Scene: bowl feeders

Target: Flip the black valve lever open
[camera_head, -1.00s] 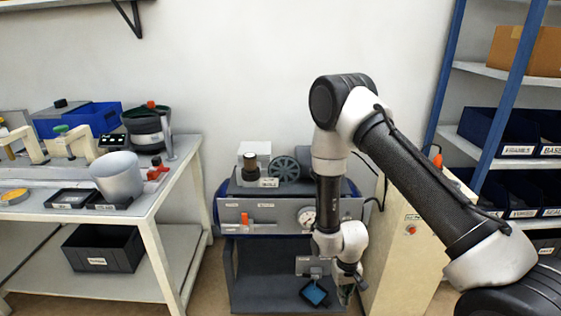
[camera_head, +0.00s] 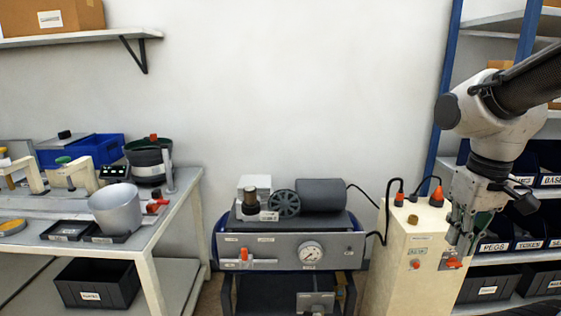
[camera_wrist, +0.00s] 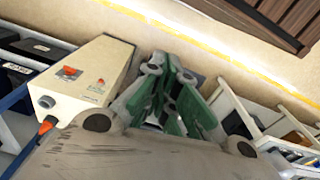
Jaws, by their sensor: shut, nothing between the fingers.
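I cannot clearly make out a black valve lever. A grey plate (camera_head: 316,302) at the lower middle of the head view carries a small dark fitting, too small to tell if it is the lever. The grey compressor unit (camera_head: 290,253) above it has a round gauge (camera_head: 311,254) and an orange lever (camera_head: 244,254). My gripper (camera_head: 460,244) is at the right, in front of the cream cabinet's right side, well away from the plate. In the wrist view my gripper (camera_wrist: 169,68) has its green-padded fingers shut and empty.
The cream cabinet (camera_head: 400,250) bears orange-capped plugs and a red switch (camera_head: 452,263); the switch also shows in the wrist view (camera_wrist: 69,72). Shelving with dark bins (camera_head: 490,290) stands right. A workbench (camera_head: 150,240) stands left. The space before the compressor is clear.

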